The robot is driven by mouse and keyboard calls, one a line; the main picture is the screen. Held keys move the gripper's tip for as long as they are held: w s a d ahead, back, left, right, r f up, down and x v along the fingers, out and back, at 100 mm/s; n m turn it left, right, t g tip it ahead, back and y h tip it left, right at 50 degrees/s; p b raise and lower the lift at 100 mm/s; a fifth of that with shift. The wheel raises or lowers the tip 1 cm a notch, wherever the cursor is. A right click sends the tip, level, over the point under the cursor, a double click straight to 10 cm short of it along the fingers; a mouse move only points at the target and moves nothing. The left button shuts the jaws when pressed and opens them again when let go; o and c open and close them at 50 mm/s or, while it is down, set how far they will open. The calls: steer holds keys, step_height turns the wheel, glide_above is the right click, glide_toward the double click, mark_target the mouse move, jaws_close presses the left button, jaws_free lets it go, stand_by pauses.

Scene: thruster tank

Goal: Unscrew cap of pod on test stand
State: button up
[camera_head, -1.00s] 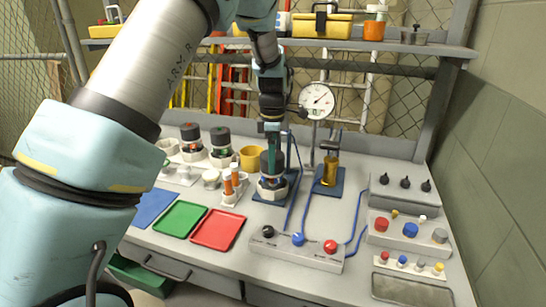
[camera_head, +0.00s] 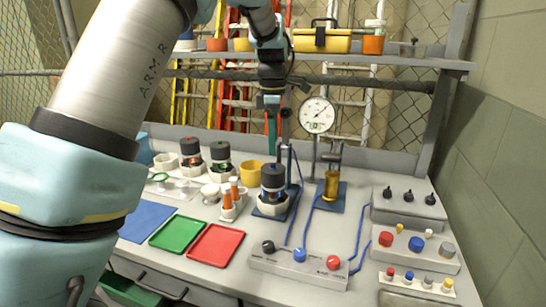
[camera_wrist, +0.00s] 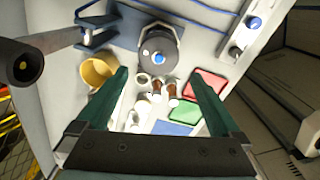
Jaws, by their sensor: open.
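The pod (camera_head: 272,203) stands upright on the test stand's blue base (camera_head: 291,212), with its dark grey ridged cap (camera_head: 273,175) on top. In the wrist view the round cap (camera_wrist: 152,42) shows from above, with a blue spot near its middle. My gripper (camera_head: 271,150) hangs above the cap, pointing down, with a visible gap below its fingertips. In the wrist view my gripper's (camera_wrist: 158,77) teal fingers are spread wide with nothing between them. The cap lies beyond the fingertips in that view.
A gauge (camera_head: 317,115) and a brass cylinder (camera_head: 331,185) stand close on the right. A yellow cup (camera_head: 251,171) and a rack of orange-banded tubes (camera_head: 231,203) are on the left. Two similar dark-capped pods (camera_head: 221,155) stand farther left. A knob panel (camera_head: 299,265) lies in front.

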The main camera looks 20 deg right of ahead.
mark_target(274, 165)
steer(key=shift+r, duration=0.15)
steer(key=m+b, duration=0.4)
steer(key=shift+d+m, duration=0.1)
steer(key=shift+m, duration=0.2)
steer(key=m+b, duration=0.1)
steer(key=m, duration=0.1)
steer(key=shift+m, duration=0.3)
step_height(274, 165, down, 10)
steer(key=shift+f+p, duration=0.2)
steer(key=shift+p, duration=0.8)
steer(key=c, duration=1)
steer(key=o, duration=0.7)
steer(key=c, duration=0.7)
steer(key=shift+o, duration=0.2)
